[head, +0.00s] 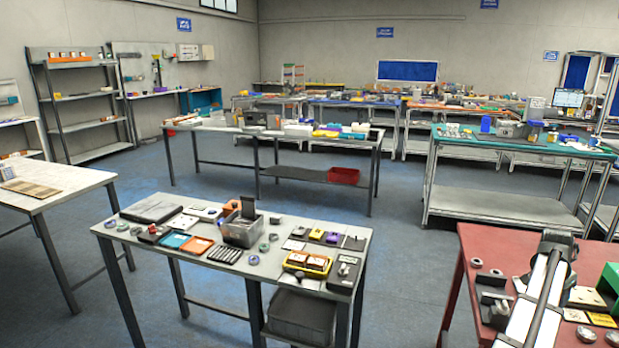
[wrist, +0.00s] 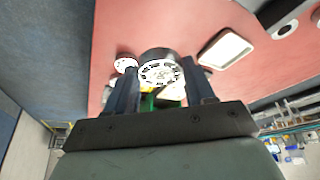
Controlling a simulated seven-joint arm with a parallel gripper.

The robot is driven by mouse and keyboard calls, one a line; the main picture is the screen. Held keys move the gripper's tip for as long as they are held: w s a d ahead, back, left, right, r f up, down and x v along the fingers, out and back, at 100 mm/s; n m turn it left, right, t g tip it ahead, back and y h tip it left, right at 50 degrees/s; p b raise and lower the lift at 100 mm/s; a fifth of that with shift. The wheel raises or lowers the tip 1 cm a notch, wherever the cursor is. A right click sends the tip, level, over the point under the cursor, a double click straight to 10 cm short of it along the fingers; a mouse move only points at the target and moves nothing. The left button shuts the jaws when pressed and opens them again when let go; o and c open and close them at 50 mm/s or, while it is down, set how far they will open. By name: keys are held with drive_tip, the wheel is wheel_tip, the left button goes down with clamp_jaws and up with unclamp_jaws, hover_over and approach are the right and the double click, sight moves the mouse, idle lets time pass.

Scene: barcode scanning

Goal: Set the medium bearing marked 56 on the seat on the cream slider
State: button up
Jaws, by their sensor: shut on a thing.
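My gripper (wrist: 159,76) is shut on a round bearing (wrist: 160,71), with one dark finger on each side of it in the wrist view. The bearing has a dark rim and a bright face with a black pattern; I cannot read a 56 on it. In the wrist view it is in front of the red table (wrist: 113,30). I cannot tell its height above the table. In the head view my arm hides the gripper's fingers and the bearing. I cannot surely pick out the cream slider or its seat. A pale plate with a rounded edge (wrist: 228,50) lies right of the bearing.
On the red table (head: 500,240) are a grey block (head: 497,310), small grey rings (head: 477,263), a green block (head: 611,277) and yellow cards (head: 602,319). The table's far left is bare. A grey bench (head: 345,238) full of parts stands to the left, across a gap.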

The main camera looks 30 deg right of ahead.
drive_tip(key=w+a+n+t+y, duration=0.1)
drive_tip(key=w+a+n+t, duration=0.3)
drive_tip(key=w+a+n, duration=1.55)
drive_tip(key=w+a+y, duration=0.1)
drive_tip(key=w+a, duration=0.4)
drive_tip(key=a, duration=0.6)
drive_tip(key=w+a+n+t+y, duration=0.15)
drive_tip(key=w+a, duration=0.25)
drive_tip(key=a, duration=0.8)
drive_tip(key=w+a+g+y, duration=0.1)
drive_tip(key=w+a, duration=0.4)
drive_tip(key=a, duration=0.6)
drive_tip(key=w+a+f, duration=0.2)
drive_tip(key=w+a, duration=0.2)
drive_tip(key=a, duration=0.3)
drive_tip(key=w+a+f+m, duration=0.1)
drive_tip(key=w+a+f, duration=0.2)
drive_tip(key=a, duration=0.4)
drive_tip(key=w+a+f, duration=0.3)
drive_tip(key=w+a, duration=0.1)
drive_tip(key=a, duration=0.3)
drive_tip(key=shift+w+a+t, duration=0.25)
drive_tip(key=shift+w+t, duration=0.05)
drive_tip(key=shift+t, duration=0.05)
drive_tip(key=shift+f, duration=0.1)
